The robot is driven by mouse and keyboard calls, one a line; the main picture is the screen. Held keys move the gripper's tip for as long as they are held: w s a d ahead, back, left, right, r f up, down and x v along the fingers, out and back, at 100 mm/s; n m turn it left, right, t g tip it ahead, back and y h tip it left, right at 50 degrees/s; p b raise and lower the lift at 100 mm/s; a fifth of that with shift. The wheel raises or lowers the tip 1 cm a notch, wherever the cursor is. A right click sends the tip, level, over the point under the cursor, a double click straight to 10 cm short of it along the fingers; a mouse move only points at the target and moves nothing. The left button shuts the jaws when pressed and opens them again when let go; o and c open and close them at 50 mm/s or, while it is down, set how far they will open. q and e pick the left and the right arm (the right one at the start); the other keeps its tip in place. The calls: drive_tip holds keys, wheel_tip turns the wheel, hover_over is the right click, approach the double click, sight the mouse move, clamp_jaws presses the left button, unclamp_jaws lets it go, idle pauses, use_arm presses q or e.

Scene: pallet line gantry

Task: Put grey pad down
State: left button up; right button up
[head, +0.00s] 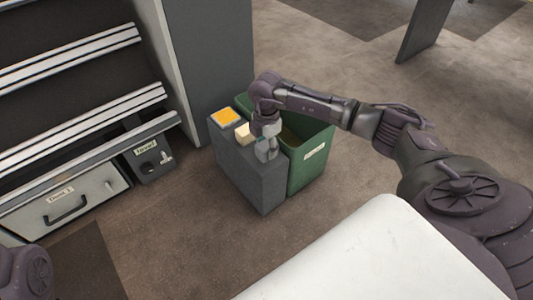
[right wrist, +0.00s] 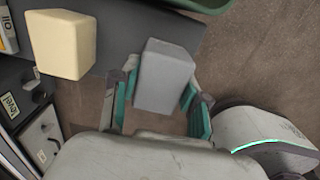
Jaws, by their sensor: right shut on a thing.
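The grey pad (right wrist: 165,78) is a plain grey block in the right wrist view, held between the teal-lined fingers of my right gripper (right wrist: 160,92). In the head view my right gripper (head: 266,150) is over the near end of a dark grey stand (head: 245,178); the pad is mostly hidden there. I cannot tell whether the pad touches the stand. A cream block (head: 243,133) sits on the stand beside the gripper, and also shows in the right wrist view (right wrist: 62,43). My left gripper is out of view.
A labelled green bin (head: 310,160) stands against the stand's right side. An orange-topped item (head: 227,117) is at the stand's far end. Left are a slatted rack (head: 75,100) and a drawer (head: 75,200). A white surface (head: 350,260) is in front.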

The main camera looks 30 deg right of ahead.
drive_tip(key=shift+f, duration=1)
drive_tip(key=shift+c, duration=0.4)
drive_tip(key=shift+f, duration=0.1)
drive_tip(key=o, duration=1.1)
